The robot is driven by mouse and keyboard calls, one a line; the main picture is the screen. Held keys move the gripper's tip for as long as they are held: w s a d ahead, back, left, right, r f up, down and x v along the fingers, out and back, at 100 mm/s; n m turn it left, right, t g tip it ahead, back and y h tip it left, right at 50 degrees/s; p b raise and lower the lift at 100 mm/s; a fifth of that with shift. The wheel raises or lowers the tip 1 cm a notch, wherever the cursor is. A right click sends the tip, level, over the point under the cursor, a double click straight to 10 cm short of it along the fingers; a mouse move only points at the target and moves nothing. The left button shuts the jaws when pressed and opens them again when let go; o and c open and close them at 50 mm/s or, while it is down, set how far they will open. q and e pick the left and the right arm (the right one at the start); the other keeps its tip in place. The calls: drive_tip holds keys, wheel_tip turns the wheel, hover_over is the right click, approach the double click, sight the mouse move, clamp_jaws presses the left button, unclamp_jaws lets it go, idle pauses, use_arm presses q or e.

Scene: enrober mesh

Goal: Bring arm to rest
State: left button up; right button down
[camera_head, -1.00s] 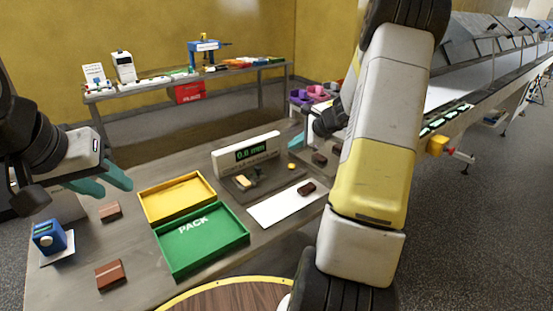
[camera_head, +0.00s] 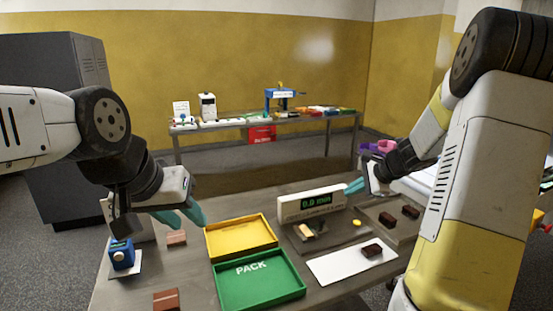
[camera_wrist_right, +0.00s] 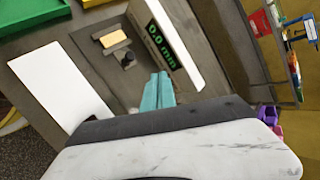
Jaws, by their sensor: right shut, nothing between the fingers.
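My right gripper (camera_head: 356,186) is over the far side of the bench, right of the display, with its teal fingers pressed together. In the right wrist view the fingers (camera_wrist_right: 158,92) are side by side with nothing between them. The right forearm fills the right of the head view. My left gripper (camera_head: 186,217) hangs over the left of the bench near a brown bar (camera_head: 176,238). Its teal fingers are apart and appear empty.
The bench (camera_head: 200,290) bears a green PACK tray (camera_head: 262,305), a yellow tray (camera_head: 212,243), a white sheet (camera_head: 335,268), a blue device (camera_head: 121,256) and several brown bars. The display (camera_head: 290,211) stands behind a small gauge. A back table (camera_head: 330,122) stands by the yellow wall.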

drive_tip(key=s+a+r+n+g, duration=0.1)
drive_tip(key=s+a+r+n, duration=0.3)
drive_tip(key=s, duration=0.3)
drive_tip(key=s+a+r+n+h, duration=0.1)
drive_tip(key=s+a+r+n, duration=0.3)
drive_tip(key=s+a, duration=0.15)
drive_tip(key=s+a+r+n+g, duration=0.1)
drive_tip(key=s+a+r+n, duration=0.35)
drive_tip(key=s, duration=0.35)
drive_tip(key=s+d+n+t+h, duration=0.1)
drive_tip(key=s+n, duration=0.4)
drive_tip(key=s, duration=0.3)
drive_tip(key=shift+s+d+f+h, duration=0.25)
drive_tip(key=shift+s+h, duration=0.1)
drive_tip(key=shift+h, duration=0.05)
